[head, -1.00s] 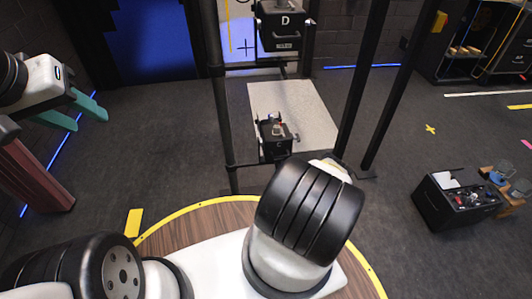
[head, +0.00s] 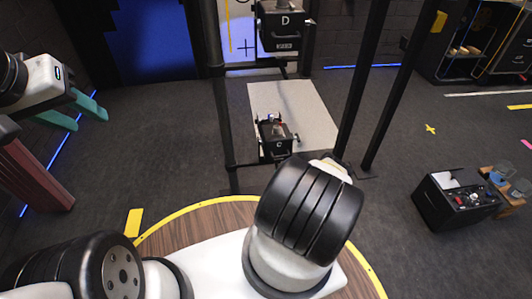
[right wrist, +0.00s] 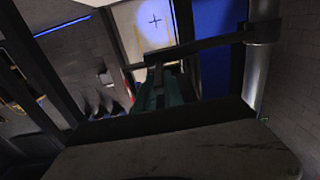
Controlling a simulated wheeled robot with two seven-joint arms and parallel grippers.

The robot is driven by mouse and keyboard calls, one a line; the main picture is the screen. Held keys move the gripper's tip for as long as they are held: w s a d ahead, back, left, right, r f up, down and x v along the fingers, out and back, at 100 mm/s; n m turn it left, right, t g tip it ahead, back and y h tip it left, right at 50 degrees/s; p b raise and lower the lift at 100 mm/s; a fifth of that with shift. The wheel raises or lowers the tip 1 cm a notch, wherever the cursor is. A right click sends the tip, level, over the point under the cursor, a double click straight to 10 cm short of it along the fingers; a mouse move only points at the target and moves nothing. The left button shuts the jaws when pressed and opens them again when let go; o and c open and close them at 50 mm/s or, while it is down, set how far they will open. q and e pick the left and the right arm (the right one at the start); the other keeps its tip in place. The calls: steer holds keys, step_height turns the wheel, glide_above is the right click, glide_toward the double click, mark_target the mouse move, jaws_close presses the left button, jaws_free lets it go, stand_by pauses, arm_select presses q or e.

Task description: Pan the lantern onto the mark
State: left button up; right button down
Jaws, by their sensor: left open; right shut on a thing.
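The mark is a dark cross (head: 245,47) on a pale lit panel at the back; it also shows in a round patch of light in the right wrist view (right wrist: 155,20). A black lantern labelled D (head: 285,20) hangs in the upper part of a black frame. A black lantern labelled C (head: 278,141) sits lower in it. My left gripper (head: 90,117) is open and empty at the far left. My right gripper (right wrist: 160,90) shows green fingers closed on a dark handle; the grip is dim, and which lantern it belongs to cannot be told.
Black frame posts (head: 220,120) stand beyond the round wooden surface (head: 185,225) with a yellow rim. A black box (head: 458,202) with small items stands on the floor at right. A shelf unit (head: 470,45) is at the back right. The floor at left centre is clear.

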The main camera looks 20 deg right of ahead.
steer(key=shift+a, duration=0.15)
stand_by(0.3)
steer(key=shift+h, duration=0.3)
steer(key=c, duration=1.4)
jaws_free()
steer(key=shift+c, duration=0.2)
